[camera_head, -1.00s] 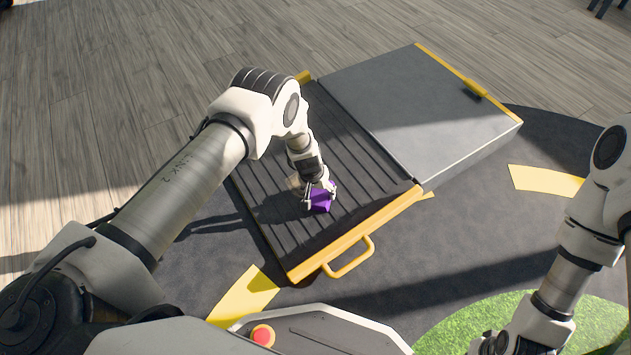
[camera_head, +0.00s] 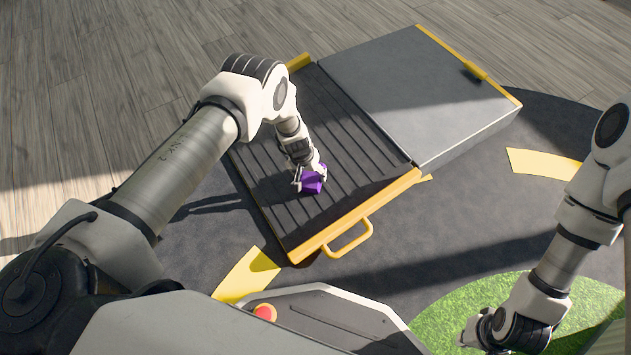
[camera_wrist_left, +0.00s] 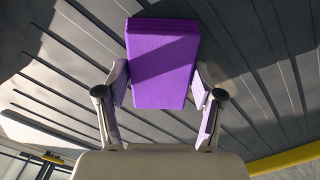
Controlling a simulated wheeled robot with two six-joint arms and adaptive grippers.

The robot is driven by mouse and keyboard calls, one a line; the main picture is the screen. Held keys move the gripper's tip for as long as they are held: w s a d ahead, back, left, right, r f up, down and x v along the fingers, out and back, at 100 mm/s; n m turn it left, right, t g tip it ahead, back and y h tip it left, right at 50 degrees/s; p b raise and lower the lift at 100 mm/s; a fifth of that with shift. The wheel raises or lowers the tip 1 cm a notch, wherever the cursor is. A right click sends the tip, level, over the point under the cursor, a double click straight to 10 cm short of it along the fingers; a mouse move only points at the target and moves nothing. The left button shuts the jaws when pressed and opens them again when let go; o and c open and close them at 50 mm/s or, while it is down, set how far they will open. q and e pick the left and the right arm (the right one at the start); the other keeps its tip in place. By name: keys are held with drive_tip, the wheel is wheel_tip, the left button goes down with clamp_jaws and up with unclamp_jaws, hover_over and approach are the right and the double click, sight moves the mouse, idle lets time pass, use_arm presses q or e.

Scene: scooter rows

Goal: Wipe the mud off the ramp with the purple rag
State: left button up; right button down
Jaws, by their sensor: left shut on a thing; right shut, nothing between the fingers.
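The purple rag (camera_head: 313,184) is a folded block held against the ridged part of the ramp (camera_head: 345,150). My left gripper (camera_head: 308,180) is shut on the rag, with one finger on each side of it. In the left wrist view the rag (camera_wrist_left: 160,62) sits between the fingers, over dark grooved slats. It looks close to the ramp's surface, but its contact edge is hidden. I cannot make out any mud now; the rag and gripper cover part of the slats. My right gripper (camera_head: 474,332) is shut and empty at the lower right, away from the ramp.
A smooth grey platform (camera_head: 410,85) adjoins the ramp's upper right. A yellow handle (camera_head: 350,240) sticks out from the ramp's near yellow edge. Dark flooring with yellow marks (camera_head: 545,164) and green turf (camera_head: 440,325) lie to the right. Wood-look flooring (camera_head: 80,90) is clear at left.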

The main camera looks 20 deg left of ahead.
use_arm(q)
drive_tip(key=shift+w+a, duration=0.2)
drive_tip(key=shift+a, duration=0.1)
drive_tip(key=a+b, duration=0.1)
drive_tip(key=w+a+b, duration=0.1)
drive_tip(key=shift+w+f+b, duration=0.15)
drive_tip(key=shift+w+b, duration=0.15)
drive_tip(key=shift+w+a+r, duration=0.2)
drive_tip(key=shift+w+a, duration=0.05)
drive_tip(key=shift+a, duration=0.05)
drive_tip(key=w+a+b, duration=0.1)
drive_tip(key=a+b, duration=0.1)
drive_tip(key=b, duration=0.1)
drive_tip(key=shift+w+a+f, duration=0.1)
drive_tip(key=shift+w+f, duration=0.2)
drive_tip(key=shift+w, duration=0.1)
drive_tip(key=shift+w+a+r, duration=0.15)
drive_tip(key=shift+a+r, duration=0.05)
drive_tip(key=shift+a, duration=0.05)
drive_tip(key=w+a+b, duration=0.1)
drive_tip(key=a+b, duration=0.1)
drive_tip(key=b, duration=0.1)
drive_tip(key=shift+w+a+f, duration=0.1)
drive_tip(key=shift+w+f, duration=0.05)
drive_tip(key=shift+w, duration=0.25)
drive_tip(key=shift+w+a, duration=0.1)
drive_tip(key=shift+a, duration=0.1)
drive_tip(key=shift+r, duration=0.25)
